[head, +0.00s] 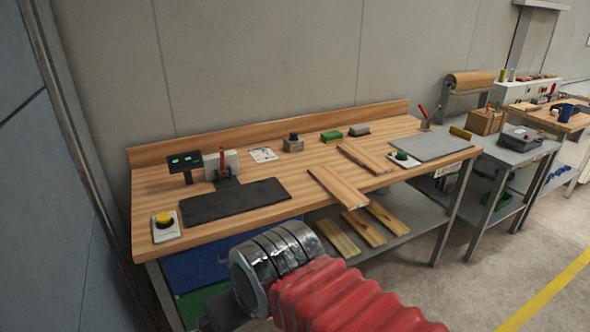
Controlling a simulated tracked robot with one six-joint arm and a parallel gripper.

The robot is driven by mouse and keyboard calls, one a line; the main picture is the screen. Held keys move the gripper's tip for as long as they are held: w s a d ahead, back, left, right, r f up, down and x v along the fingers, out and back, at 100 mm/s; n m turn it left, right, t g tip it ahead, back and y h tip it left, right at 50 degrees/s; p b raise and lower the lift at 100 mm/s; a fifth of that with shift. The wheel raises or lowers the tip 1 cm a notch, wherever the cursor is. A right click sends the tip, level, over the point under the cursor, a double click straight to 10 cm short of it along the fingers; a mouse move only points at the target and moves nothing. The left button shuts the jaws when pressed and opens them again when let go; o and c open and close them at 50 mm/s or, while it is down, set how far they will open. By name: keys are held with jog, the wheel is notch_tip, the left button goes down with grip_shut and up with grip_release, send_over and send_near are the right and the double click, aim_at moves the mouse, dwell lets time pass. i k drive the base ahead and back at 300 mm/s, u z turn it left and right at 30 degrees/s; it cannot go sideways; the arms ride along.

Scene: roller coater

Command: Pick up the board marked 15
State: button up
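Two wooden boards lie on the workbench: one (338,188) sticks out over the front edge, and another (366,158) lies behind it to the right. Several more boards (362,228) lie side by side on the shelf under the bench. No number is legible on any board, so I cannot tell which is marked 15. My arm, with a red bellows and a metal wrist, reaches in at the bottom centre, in front of the bench. Its fingers do not show; a dark part below the wrist runs out of the frame.
A grey side table (515,153) stands right. Floor at lower right is clear.

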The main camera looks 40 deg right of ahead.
aim_at(345, 194)
jog(key=z, duration=1.35)
jog(key=i, duration=0.8)
jog(key=u, duration=0.95)
